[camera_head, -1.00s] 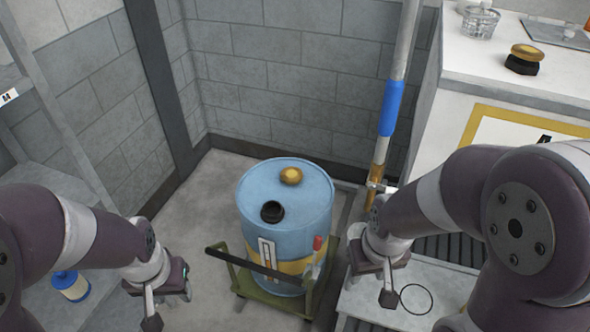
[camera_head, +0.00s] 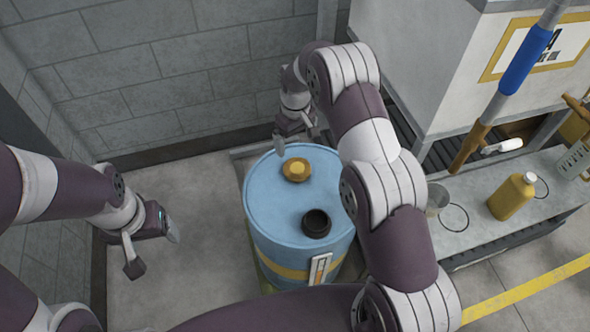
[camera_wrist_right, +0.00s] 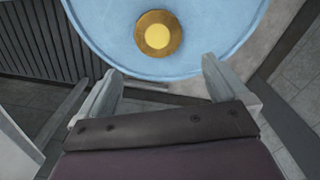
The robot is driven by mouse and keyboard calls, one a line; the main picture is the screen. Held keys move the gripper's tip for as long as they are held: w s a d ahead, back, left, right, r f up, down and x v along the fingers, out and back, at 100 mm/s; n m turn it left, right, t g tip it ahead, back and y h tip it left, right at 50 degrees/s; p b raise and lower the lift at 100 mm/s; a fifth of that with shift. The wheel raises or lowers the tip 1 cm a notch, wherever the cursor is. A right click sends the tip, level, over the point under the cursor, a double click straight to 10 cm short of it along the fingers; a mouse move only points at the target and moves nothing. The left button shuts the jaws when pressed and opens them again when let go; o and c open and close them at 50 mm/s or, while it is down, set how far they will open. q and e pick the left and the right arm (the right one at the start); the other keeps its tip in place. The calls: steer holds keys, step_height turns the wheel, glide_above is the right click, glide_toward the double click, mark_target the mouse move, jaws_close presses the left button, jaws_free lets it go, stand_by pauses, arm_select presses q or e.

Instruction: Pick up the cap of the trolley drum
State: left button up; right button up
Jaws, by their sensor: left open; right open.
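The blue trolley drum (camera_head: 270,205) stands upright on the floor. On its lid are a round brass-gold cap (camera_head: 296,170) towards the back and a black ring-shaped fitting (camera_head: 316,223) with a dark opening towards the front. My right gripper (camera_head: 296,138) is open and empty at the back edge of the drum, just beyond the gold cap. In the right wrist view the gold cap (camera_wrist_right: 159,34) lies ahead of the open fingers (camera_wrist_right: 160,80), roughly centred between them and apart from them. My left gripper (camera_head: 153,249) is open and empty, over the floor left of the drum.
A grey bench (camera_head: 470,215) on the right holds a yellow bottle (camera_head: 512,196) and a clear cup (camera_head: 436,198). A pole with a blue sleeve (camera_head: 522,60) leans there. Block walls (camera_head: 150,60) close off the back. The floor left of the drum is free.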

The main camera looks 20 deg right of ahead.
mark_target(297, 168)
steer(key=f, duration=0.8)
steer(key=f+p, duration=0.1)
steer(key=f, duration=0.2)
steer(key=shift+s+d+f, duration=0.15)
steer(key=shift+d+f, duration=0.1)
steer(key=shift+f, duration=0.15)
steer(key=c, duration=0.8)
